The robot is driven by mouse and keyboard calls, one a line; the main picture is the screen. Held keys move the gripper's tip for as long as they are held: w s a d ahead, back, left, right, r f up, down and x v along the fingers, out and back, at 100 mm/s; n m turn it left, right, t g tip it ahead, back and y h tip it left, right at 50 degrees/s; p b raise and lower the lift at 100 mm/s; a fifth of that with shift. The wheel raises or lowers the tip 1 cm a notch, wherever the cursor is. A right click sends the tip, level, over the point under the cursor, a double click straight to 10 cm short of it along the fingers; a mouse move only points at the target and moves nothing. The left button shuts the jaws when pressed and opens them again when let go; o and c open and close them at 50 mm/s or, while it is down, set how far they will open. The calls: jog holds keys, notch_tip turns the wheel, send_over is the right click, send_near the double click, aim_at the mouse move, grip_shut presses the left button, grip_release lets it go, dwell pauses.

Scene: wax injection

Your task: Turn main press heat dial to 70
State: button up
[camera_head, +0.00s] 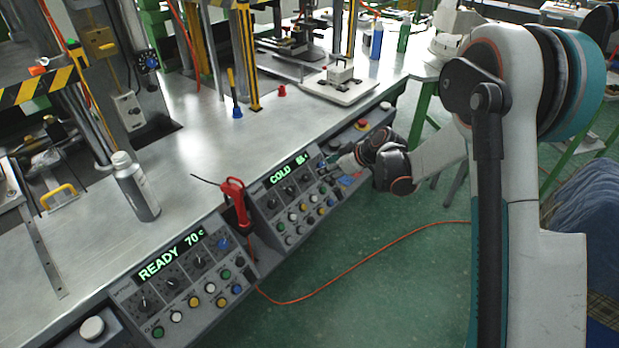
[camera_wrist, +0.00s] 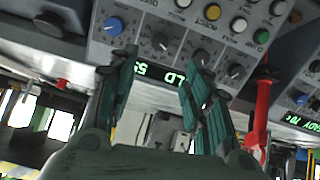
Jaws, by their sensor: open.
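Two sloped control panels sit on the bench front in the head view. The right panel (camera_head: 283,226) has a green display (camera_head: 288,168) reading COLD and a number too small to read surely. Below it is a row of dark dials (camera_head: 289,190) and a blue knob. My gripper (camera_head: 337,163) is at this panel's right end. The left panel's display (camera_head: 172,255) reads READY 70. Which panel is the main press is not shown.
A red-handled tool (camera_head: 235,201) stands between the panels, also in the wrist view (camera_wrist: 262,108). Several coloured buttons (camera_head: 194,301) line the panels' lower parts. A silver bottle (camera_head: 135,186) stands on the bench. An orange cable (camera_head: 371,250) lies on the green floor.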

aim_at(308, 177)
jog(key=b+x, duration=0.3)
jog(key=x, duration=0.8)
jog(key=shift+w+a+f, duration=0.1)
jog(key=shift+w+f, duration=0.1)
jog(key=shift+f, duration=0.05)
jog(key=c, duration=1.1)
